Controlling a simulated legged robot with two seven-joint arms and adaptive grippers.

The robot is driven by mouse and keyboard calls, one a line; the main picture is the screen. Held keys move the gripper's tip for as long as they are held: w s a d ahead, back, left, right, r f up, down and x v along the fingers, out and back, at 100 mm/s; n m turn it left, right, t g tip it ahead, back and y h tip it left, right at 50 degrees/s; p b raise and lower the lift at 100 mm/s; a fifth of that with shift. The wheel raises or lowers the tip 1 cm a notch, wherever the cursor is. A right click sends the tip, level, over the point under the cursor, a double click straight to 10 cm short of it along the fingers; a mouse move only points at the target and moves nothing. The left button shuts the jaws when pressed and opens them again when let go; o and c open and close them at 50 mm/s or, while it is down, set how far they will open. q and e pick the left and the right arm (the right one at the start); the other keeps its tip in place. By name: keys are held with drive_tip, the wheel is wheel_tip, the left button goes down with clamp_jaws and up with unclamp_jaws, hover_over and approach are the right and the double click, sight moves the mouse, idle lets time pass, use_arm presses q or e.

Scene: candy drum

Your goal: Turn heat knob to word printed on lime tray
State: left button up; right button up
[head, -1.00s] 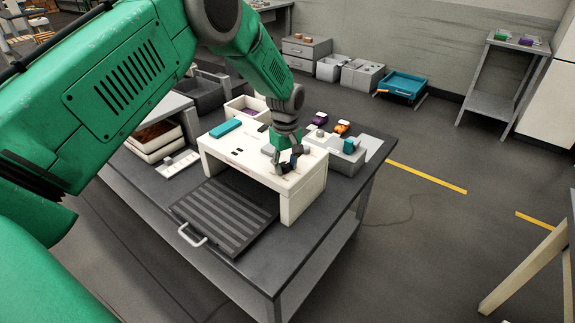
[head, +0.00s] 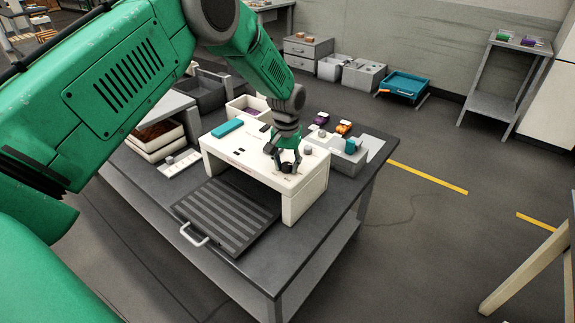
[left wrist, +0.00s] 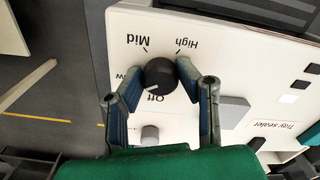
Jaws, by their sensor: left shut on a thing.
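The dark heat knob (left wrist: 160,73) sits on the white tray sealer (left wrist: 225,40), among printed words Off, Mid, High and a partly hidden one ending in "w". Its pale mark points to the lower left, near Off. My left gripper (left wrist: 159,80) has a finger on each side of the knob and is shut on it. In the head view, my left gripper (head: 287,168) is over the sealer's top and largely covers the knob. A small green thing (head: 503,36) lies on a far stand; I cannot tell whether it is the lime tray, nor read any word. My right gripper is out of view.
A grey knob (head: 308,150) stands beside the gripper. A ribbed dark drawer (head: 225,215) with a pale handle extends from the sealer's front. A teal block (head: 227,127) lies on top. A grey box (head: 347,158) and purple and orange items stand behind right.

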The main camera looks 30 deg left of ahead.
sight(287, 163)
use_arm(q)
drive_tip(key=shift+w+a+r+m, duration=0.1)
drive_tip(key=shift+w+m, duration=0.05)
drive_tip(key=shift+m, duration=0.35)
drive_tip(key=shift+w+r+m, duration=0.1)
drive_tip(key=shift+m, duration=0.4)
drive_tip(key=o, duration=1.1)
drive_tip(key=shift+f, duration=0.25)
drive_tip(key=shift+r, duration=0.3)
wheel_tip(287, 163, up, 11)
drive_tip(key=shift+w+r, duration=0.1)
drive_tip(key=shift+w, duration=0.05)
